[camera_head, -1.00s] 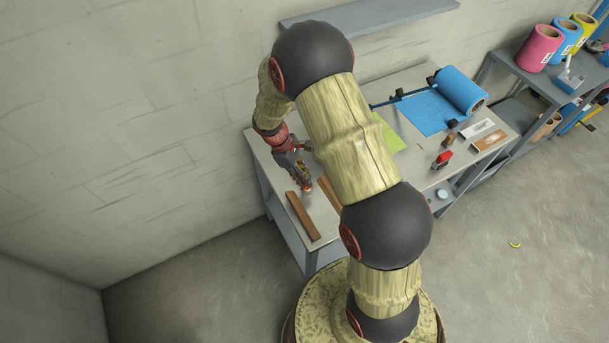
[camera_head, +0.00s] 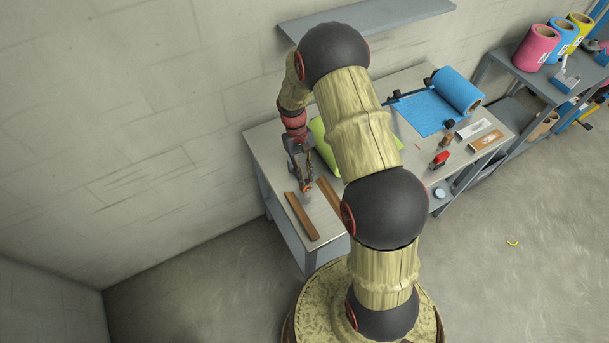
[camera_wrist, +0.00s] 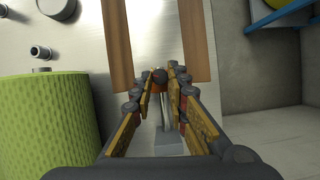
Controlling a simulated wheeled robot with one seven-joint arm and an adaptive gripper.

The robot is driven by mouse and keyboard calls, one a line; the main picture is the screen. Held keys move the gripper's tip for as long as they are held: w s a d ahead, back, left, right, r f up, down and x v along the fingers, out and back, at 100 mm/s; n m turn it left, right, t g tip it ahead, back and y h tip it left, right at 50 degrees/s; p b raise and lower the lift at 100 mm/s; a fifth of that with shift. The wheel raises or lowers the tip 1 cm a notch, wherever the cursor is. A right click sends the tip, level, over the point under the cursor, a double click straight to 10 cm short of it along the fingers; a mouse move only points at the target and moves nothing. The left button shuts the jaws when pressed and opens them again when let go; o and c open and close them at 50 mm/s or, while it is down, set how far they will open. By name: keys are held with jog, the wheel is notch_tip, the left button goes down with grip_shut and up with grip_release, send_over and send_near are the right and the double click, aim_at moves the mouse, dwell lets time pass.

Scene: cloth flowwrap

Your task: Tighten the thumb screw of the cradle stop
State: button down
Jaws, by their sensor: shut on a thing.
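The cradle shows as two brown wooden rails, the left one (camera_head: 301,216) and the right one (camera_head: 328,195), on the left end of the bench. Both rails also show in the wrist view, left (camera_wrist: 118,42) and right (camera_wrist: 194,42). My gripper (camera_head: 306,187) points down at the far end of the rails. In the wrist view its fingertips (camera_wrist: 161,84) are shut on a small dark red-brown knob, the thumb screw (camera_wrist: 160,76). A pale grey block (camera_wrist: 170,142), seemingly the cradle stop, shows between the fingers. The fingers hide much of both.
A green roll (camera_wrist: 42,125) lies close beside my gripper. The bench (camera_head: 265,135) also holds a blue roll (camera_head: 459,88) with a sheet pulled out, a red tool (camera_head: 440,159) and small trays. A wall shelf (camera_head: 370,22) hangs behind.

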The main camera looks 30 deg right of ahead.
jog(key=m, duration=0.2)
jog(key=m+y, duration=0.1)
jog(key=m, duration=0.1)
jog(key=m+t+y, duration=0.1)
jog(key=m, duration=0.1)
jog(key=shift+d+p, duration=0.3)
jog(key=shift+s+m, duration=0.1)
jog(key=shift+m, duration=0.2)
jog(key=c, duration=1.8)
grip_release()
jog(key=shift+o, duration=0.3)
jog(key=v, duration=1.2)
jog(key=shift+d, duration=0.15)
